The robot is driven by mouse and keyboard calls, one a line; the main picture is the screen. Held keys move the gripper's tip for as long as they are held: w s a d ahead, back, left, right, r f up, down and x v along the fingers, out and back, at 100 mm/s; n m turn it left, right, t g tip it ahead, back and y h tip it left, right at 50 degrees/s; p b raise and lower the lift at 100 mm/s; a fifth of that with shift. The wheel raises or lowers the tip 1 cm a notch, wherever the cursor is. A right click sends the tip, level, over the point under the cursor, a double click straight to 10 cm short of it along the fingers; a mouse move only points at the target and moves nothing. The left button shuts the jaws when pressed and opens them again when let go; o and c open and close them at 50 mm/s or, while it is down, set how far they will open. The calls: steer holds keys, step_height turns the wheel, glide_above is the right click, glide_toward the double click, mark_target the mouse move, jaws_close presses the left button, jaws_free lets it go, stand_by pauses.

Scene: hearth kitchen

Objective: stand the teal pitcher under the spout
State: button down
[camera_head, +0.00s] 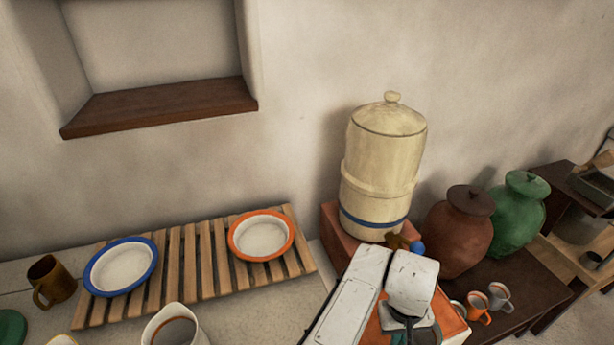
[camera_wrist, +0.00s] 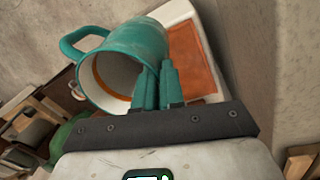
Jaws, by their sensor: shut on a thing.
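The teal pitcher (camera_wrist: 155,42) shows in the wrist view, with its open mouth towards the camera and its handle at the upper left. My gripper (camera_wrist: 158,80) is shut on the pitcher's near wall at the rim. In the head view my gripper (camera_head: 408,325) is at the bottom, and my white wrist hides most of the pitcher. The cream dispenser (camera_head: 383,165) with a blue band stands on a terracotta block. Its spout (camera_head: 398,242), with a blue knob, is just behind my wrist. Whether the pitcher's base touches anything is hidden.
A white-edged terracotta basin (camera_head: 452,318) lies below the spout, also seen in the wrist view (camera_wrist: 196,62). A brown jar (camera_head: 460,232), a green jar (camera_head: 517,215) and small mugs (camera_head: 478,308) stand at right. A slatted rack (camera_head: 192,262) with two plates is at left.

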steer(key=s+f, duration=0.4)
steer(key=f, duration=0.1)
stand_by(0.3)
steer(key=shift+w+d, duration=0.1)
steer(key=shift+d, duration=0.05)
stand_by(0.5)
steer(key=shift+d, duration=0.15)
steer(key=shift+a, duration=0.2)
